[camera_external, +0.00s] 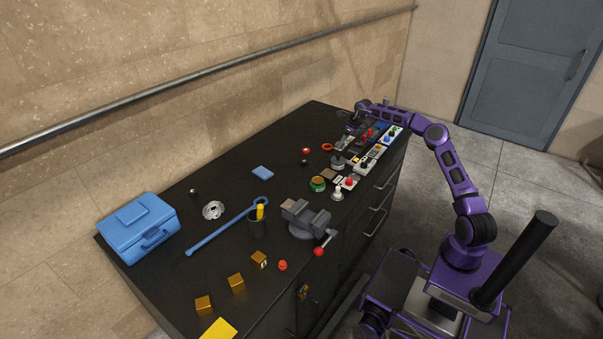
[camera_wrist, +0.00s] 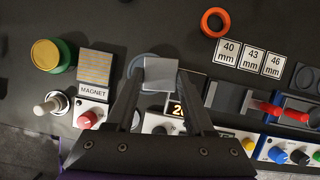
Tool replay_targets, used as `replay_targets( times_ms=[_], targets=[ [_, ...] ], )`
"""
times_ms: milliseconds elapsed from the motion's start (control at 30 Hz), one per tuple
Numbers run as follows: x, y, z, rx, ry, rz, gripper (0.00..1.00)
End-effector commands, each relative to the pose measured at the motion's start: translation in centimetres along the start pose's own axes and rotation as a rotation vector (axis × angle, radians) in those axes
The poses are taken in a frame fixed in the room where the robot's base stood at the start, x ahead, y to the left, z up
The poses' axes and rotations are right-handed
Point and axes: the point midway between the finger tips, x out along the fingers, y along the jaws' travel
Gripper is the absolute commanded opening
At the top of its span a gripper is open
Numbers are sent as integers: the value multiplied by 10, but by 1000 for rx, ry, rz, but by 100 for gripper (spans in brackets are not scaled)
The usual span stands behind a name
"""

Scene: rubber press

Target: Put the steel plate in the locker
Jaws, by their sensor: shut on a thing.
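My gripper (camera_wrist: 158,84) is shut on a small square grey plate, which I take for the steel plate (camera_wrist: 158,73), held between its fingertips. The plate is above a round grey piece (camera_wrist: 134,63) on the bench; the height of the gap cannot be told. In the external view my gripper (camera_external: 353,124) is at the far end of the black bench, over the instruments, and the plate is too small to make out. No locker can be named for certain; a blue-grey door (camera_external: 530,62) stands in the wall at the back right.
The black bench (camera_external: 230,240) carries a vise (camera_external: 305,217), a blue toolbox (camera_external: 139,227), a blue wrench (camera_external: 225,227) and several brass cubes. A MAGNET panel (camera_wrist: 93,90), a green-and-yellow tin (camera_wrist: 52,56) and an orange ring (camera_wrist: 214,21) are near my gripper. Drawers line the bench front.

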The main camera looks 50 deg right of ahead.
Motion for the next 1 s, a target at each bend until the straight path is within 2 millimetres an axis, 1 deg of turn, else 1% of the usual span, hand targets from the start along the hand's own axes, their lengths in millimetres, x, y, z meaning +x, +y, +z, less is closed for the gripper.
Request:
replay_targets(
  times_ms=[33, 100, 167, 200, 267, 300, 367, 400, 500, 600, 767, 833, 933, 1000],
  targets=[
    [-5, -21, -19, -5, 0, 3, 0],
    [-11, -43, -42, -26, 0, 11, 0],
    [-17, -62, -63, -46, -1, 19, 0],
    [-22, -74, -77, -58, -2, 25, 0],
    [-30, -93, -100, -79, -2, 34, 0],
    [-36, -105, -116, -95, -2, 40, 0],
    [-46, -123, -140, -118, -2, 50, 0],
    [-52, -134, -157, -134, -2, 57, 0],
    [-69, -156, -193, -176, -2, 74, 0],
    [-85, -174, -225, -216, -2, 89, 0],
    [-105, -192, -266, -278, -3, 115, 0],
    [-109, -195, -280, -317, -2, 132, 0],
    [-107, -194, -294, -389, -2, 163, 0],
    [-100, -188, -299, -455, -2, 192, 0]
  ],
)
